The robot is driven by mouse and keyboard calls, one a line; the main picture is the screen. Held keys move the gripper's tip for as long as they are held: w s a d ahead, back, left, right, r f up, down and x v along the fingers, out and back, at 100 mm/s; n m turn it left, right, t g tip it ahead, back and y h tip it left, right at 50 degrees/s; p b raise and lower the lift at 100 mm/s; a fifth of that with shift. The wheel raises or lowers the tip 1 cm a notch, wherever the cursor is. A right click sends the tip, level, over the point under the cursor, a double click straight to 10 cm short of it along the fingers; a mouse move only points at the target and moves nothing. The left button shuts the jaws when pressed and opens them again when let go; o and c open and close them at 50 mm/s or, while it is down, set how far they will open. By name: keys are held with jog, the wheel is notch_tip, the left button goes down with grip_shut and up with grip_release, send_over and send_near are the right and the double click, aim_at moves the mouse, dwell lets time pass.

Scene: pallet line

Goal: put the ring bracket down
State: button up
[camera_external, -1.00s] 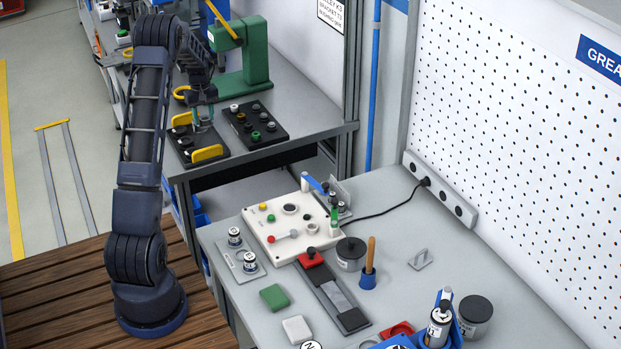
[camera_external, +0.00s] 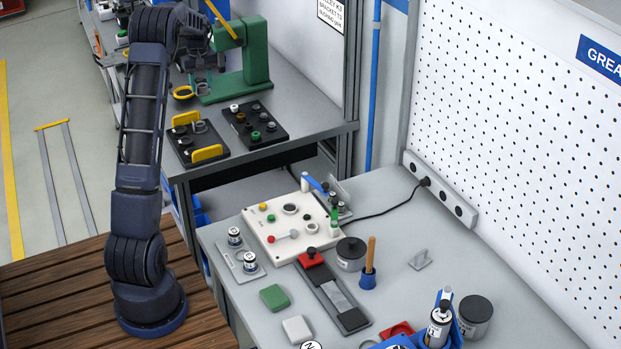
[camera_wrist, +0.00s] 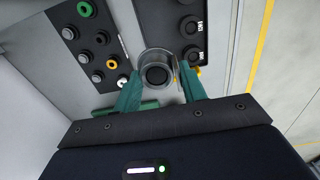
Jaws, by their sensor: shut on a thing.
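My gripper (camera_wrist: 158,86) is shut on the ring bracket (camera_wrist: 143,67), a grey metal ring between the two teal fingertips in the wrist view. A dark round shape shows inside the ring; I cannot tell whether it belongs to the bracket or lies beneath it. In the external view my gripper (camera_external: 203,84) is above the back bench, close to the green press (camera_external: 240,80), and the ring is too small to make out clearly. The black fixture plate (camera_external: 187,155) with yellow handles and round posts is nearer the bench's front edge. My gripper is apart from it.
A black board (camera_external: 262,138) with several coloured knobs lies right of the fixture; it also shows in the wrist view (camera_wrist: 84,34). A yellow ring (camera_external: 182,92) is beside the press. The front bench (camera_external: 400,290) holds a white panel, jars and tools.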

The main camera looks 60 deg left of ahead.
jog(key=w+d+m, duration=0.3)
jog(key=w+d, duration=1)
jog(key=d, duration=0.3)
jog(key=w+d+m, duration=0.4)
jog(key=w+d, duration=0.8)
jog(key=d, duration=0.4)
jog(key=w+d+r+m, duration=0.1)
jog(key=w+d+m, duration=0.15)
jog(key=d, duration=1.05)
jog(key=w+d+m, duration=0.2)
jog(key=w+d, duration=0.1)
jog(key=d, duration=1)
jog(key=s+d+m, duration=0.2)
jog(key=s+d, duration=0.1)
jog(key=d, duration=0.9)
jog(key=s+d+m, duration=0.2)
jog(key=s+d, duration=0.1)
jog(key=d, duration=1)
jog(key=s+d+m, duration=0.3)
jog(key=d, duration=0.9)
jog(key=shift+n, duration=0.25)
notch_tip(320, 180, down, 19)
jog(key=shift+s+f, duration=0.1)
jog(key=shift+s, duration=0.05)
